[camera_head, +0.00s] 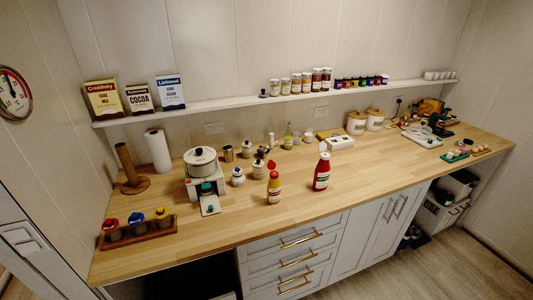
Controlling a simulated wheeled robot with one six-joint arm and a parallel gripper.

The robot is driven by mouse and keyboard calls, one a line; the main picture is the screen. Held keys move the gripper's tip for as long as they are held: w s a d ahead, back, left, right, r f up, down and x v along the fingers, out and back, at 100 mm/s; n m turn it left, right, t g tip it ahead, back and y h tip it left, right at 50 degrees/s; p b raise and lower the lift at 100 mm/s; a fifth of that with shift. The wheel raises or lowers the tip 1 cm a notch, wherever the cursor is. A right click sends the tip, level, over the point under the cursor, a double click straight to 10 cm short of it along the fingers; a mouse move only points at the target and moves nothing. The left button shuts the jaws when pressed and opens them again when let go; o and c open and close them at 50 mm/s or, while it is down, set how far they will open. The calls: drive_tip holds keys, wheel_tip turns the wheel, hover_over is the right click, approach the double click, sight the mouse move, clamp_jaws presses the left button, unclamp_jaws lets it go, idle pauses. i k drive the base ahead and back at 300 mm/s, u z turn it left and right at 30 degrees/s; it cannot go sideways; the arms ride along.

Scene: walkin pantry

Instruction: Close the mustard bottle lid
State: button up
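The mustard bottle (274,190) stands upright on the wooden counter, near the front edge and around the middle of the picture. My gripper is not in view, and nothing touches the bottle.
A red ketchup bottle (321,172) with a raised white cap stands to its right. Small white jars (238,177) and a white appliance with a pot (201,161) are to its left. The wooden counter (375,165) is clear right of the ketchup. Shelf (220,104) behind.

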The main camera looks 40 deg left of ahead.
sight(271, 165)
drive_tip(key=u, duration=0.6)
drive_tip(key=i, duration=0.95)
drive_tip(key=u, duration=1.5)
drive_tip(key=i, duration=0.5)
drive_tip(key=u, duration=0.3)
